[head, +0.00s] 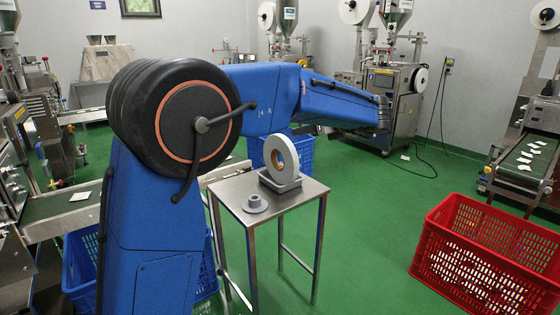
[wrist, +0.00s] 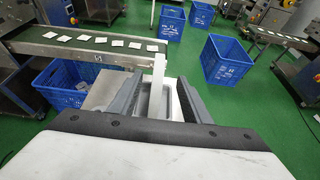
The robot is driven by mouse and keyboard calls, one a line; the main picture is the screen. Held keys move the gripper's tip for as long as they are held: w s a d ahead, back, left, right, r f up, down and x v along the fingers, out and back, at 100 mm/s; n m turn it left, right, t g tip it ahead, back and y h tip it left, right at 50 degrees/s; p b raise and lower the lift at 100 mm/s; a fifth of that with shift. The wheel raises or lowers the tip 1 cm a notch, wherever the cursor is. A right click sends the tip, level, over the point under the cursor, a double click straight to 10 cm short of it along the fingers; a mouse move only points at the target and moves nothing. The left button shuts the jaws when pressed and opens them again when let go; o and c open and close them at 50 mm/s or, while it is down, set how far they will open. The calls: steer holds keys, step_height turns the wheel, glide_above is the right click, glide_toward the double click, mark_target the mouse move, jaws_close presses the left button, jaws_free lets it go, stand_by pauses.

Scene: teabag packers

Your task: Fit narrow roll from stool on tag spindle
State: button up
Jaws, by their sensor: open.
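The narrow white roll (head: 281,157) stands on edge in a grey cradle (head: 280,181) on the steel stool (head: 231,189). In the wrist view the roll (wrist: 159,68) shows edge-on as a thin white strip. My gripper (wrist: 163,80) is open, with its two grey fingers on either side of the roll's line; I cannot tell whether they touch it. In the head view my arm reaches over to the right of the roll, and the fingers are hard to make out. I cannot tell which spindle is the tag spindle.
A grey flanged piece (head: 255,203) lies on the stool, left of the cradle. A red crate (head: 487,262) stands at right. A blue crate (wrist: 228,60) and a conveyor (wrist: 85,45) show in the wrist view. A packing machine (head: 392,103) stands behind. Green floor is clear between.

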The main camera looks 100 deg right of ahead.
mark_target(284, 137)
steer(key=x, duration=1)
steer(key=shift+w+d+f, duration=0.15)
steer(key=shift+d+f, duration=0.1)
steer(key=shift+d, duration=0.05)
steer(key=shift+f+x, duration=0.25)
steer(key=shift+x, duration=1.05)
steer(key=shift+f+x, duration=0.25)
steer(key=shift+x, duration=1.05)
steer(key=shift+a, duration=0.15)
jaws_close()
